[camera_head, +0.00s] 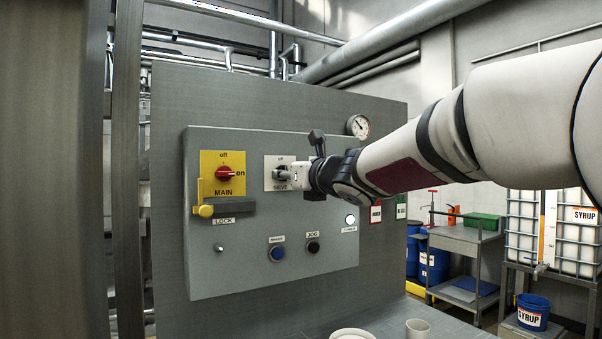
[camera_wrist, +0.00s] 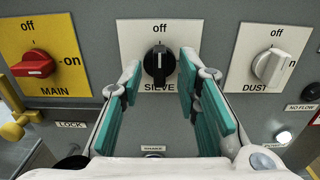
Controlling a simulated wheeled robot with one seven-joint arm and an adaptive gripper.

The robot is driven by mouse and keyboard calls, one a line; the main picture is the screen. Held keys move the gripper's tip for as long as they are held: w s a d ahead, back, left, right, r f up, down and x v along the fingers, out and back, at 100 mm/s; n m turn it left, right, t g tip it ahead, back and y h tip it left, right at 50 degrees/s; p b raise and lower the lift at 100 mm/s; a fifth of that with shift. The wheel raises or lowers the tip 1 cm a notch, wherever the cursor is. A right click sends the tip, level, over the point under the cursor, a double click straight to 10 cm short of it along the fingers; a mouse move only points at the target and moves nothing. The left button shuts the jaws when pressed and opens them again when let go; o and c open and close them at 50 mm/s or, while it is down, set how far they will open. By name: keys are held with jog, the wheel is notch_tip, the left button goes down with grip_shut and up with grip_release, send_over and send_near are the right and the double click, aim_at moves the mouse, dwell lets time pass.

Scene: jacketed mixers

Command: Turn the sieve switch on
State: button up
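The sieve switch (camera_wrist: 158,66) is a black knob on a white plate (camera_wrist: 129,36) marked "off" at the top and "SIEVE" below. Its white pointer line is upright, towards "off". The right side of the plate is partly hidden by a finger. My gripper (camera_wrist: 160,75) is open, with its teal-padded fingers to the left and right of the knob and a gap on each side. In the head view my gripper (camera_head: 299,176) is close in front of the sieve plate (camera_head: 272,161) and partly covers it.
The red MAIN switch (camera_wrist: 33,64) on a yellow plate is left of the sieve, its handle towards "on". A pale DUST switch (camera_wrist: 270,66) is at right. A yellow-ended lock lever (camera_head: 206,211), a blue button (camera_head: 277,253) and a black jog button (camera_head: 313,247) sit lower.

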jog(key=shift+w+a, duration=0.35)
jog(key=shift+w, duration=0.15)
grip_shut()
jog(key=shift+m, duration=0.3)
jog(key=shift+s+m+p, duration=0.1)
jog(key=shift+m+p, duration=1.8)
jog(key=shift+m, duration=6.7)
